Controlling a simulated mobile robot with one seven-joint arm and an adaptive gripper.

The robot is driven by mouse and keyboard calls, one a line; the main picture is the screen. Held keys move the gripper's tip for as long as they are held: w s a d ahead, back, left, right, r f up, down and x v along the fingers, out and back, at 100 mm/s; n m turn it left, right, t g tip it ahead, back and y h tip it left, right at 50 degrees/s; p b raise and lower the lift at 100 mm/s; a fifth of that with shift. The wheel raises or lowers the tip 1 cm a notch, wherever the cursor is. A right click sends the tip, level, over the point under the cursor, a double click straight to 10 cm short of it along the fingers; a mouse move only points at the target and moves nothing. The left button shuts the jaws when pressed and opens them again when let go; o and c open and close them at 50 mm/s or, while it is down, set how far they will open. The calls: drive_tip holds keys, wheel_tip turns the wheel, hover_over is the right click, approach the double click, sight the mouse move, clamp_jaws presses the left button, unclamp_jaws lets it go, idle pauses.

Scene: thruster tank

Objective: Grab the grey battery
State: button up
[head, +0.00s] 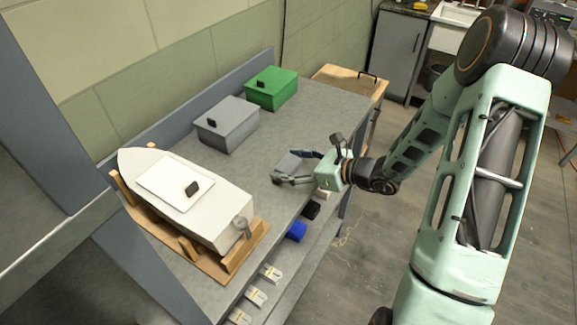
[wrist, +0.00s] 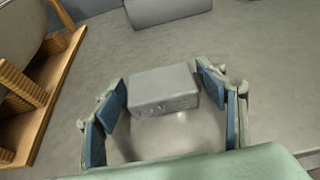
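The grey battery (wrist: 163,88) is a light grey block on the grey bench top, and it also shows between my fingers in the head view (head: 289,164). My gripper (wrist: 162,84) has its two blue-padded fingers apart, one on each side of the battery. The gripper also shows low over the bench in the head view (head: 295,167). Narrow gaps seem to remain between the pads and the battery's sides. I cannot tell whether either fingertip touches it.
A white boat (head: 218,207) with a lid sits in a wooden cradle (head: 234,254) on the near left. A grey box (head: 229,131) and a green box (head: 271,91) stand along the back. Blue (head: 297,231) and black (head: 311,210) blocks lie on the lower shelf.

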drive_tip(key=c, duration=1.2)
drive_tip(key=shift+r, duration=0.1)
